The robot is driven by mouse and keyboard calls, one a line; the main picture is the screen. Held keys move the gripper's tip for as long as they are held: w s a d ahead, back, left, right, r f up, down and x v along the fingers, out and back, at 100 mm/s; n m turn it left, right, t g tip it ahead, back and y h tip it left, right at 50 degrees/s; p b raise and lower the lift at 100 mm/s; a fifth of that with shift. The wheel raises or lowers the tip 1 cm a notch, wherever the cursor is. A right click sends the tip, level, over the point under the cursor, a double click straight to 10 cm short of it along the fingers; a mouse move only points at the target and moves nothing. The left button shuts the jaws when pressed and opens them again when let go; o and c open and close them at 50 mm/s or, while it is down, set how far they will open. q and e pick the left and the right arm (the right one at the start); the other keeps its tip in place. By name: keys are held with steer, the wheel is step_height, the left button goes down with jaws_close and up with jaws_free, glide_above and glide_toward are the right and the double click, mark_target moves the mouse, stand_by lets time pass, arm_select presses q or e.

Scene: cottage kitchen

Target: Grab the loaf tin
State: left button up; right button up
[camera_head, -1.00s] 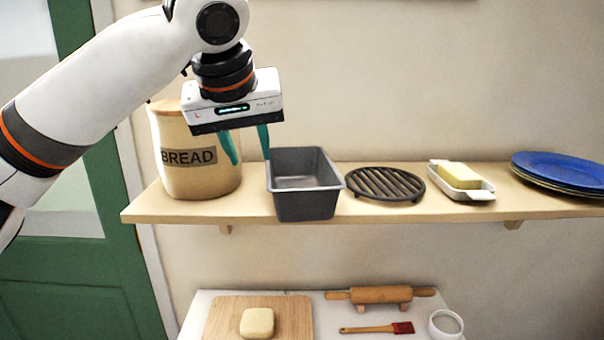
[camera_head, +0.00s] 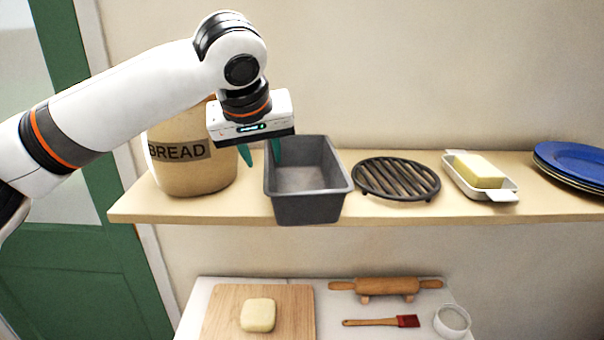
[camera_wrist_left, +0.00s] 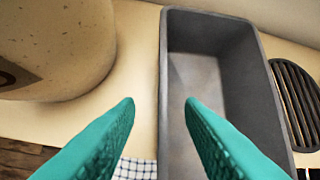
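The loaf tin (camera_head: 308,205) is a dark grey, empty rectangular tin, upright on the wooden shelf. In the left wrist view the tin (camera_wrist_left: 205,75) fills the middle right, with its left wall running between my two fingers. My left gripper (camera_head: 261,153) is open and empty, pointing down at the tin's left rim. One teal finger is left of that wall; the other appears over the tin's inside. The left gripper's fingers (camera_wrist_left: 160,103) also show wide apart in the left wrist view. I cannot tell how deep the tips reach. My right gripper is not in view.
A bread crock (camera_head: 190,170) stands close left of the tin. A black round trivet (camera_head: 396,179) is just right of it, then a butter dish (camera_head: 508,194) and blue plates (camera_head: 575,160). The shelf (camera_head: 400,212) has a front edge; a lower worktop holds a board (camera_head: 290,300).

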mark_target(267, 161)
arm_select(q)
steer(key=p+x, duration=0.2)
steer(key=x, duration=0.1)
steer(key=shift+w+d+f, duration=0.15)
steer(key=shift+d+f, duration=0.05)
steer(key=shift+d, duration=0.05)
steer(key=shift+w+f, duration=0.3)
steer(key=shift+f, duration=0.2)
steer(key=shift+r, duration=0.1)
jaws_close()
